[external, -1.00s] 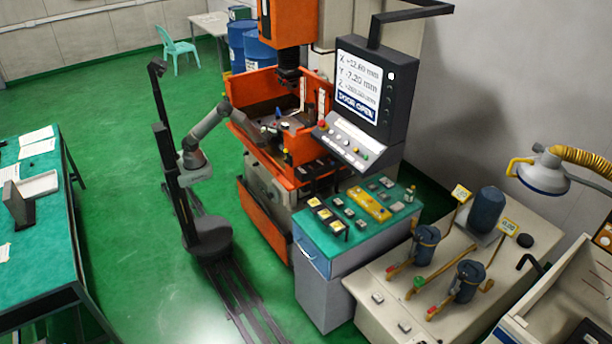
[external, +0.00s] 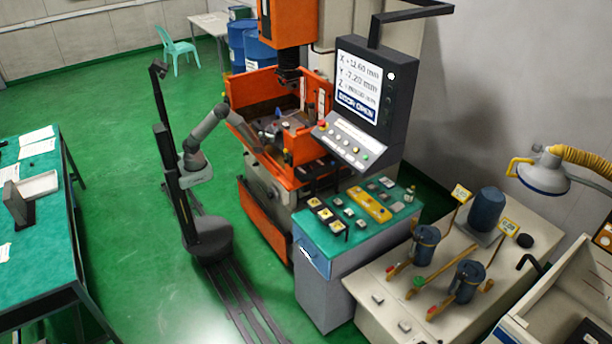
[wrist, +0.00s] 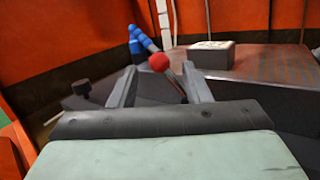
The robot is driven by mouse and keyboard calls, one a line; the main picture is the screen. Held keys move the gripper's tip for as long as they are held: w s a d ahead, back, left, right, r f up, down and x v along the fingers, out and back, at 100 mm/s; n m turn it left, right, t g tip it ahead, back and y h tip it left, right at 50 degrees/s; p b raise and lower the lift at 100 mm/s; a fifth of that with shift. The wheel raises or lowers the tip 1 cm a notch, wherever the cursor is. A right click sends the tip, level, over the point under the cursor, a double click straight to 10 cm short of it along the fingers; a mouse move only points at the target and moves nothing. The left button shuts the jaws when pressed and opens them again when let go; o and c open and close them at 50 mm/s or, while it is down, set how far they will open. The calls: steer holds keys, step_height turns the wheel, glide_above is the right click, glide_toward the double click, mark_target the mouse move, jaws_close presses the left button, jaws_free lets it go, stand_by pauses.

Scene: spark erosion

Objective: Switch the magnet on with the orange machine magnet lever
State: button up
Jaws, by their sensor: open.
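The magnet lever shows in the wrist view as a thin metal rod with a red ball knob (wrist: 158,62). It stands tilted near the dark magnet table (wrist: 265,65) inside the orange machine (external: 262,213). My gripper (wrist: 160,70) is open, with one finger on each side of the lever in the picture. The knob appears between the fingertips; I cannot tell whether either finger touches it. In the external view my gripper (external: 265,142) reaches over the machine's front wall, and the lever is too small to make out there.
A blue jointed hose (wrist: 143,38) rises just behind the knob. A small pale-topped block (wrist: 211,55) sits on the table to the right. Orange walls (wrist: 60,35) enclose the work area. The control panel (external: 345,140) stands to the right of my arm.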

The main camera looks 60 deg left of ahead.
steer(key=b+v, duration=0.1)
steer(key=v, duration=0.6)
steer(key=shift+c, duration=0.3)
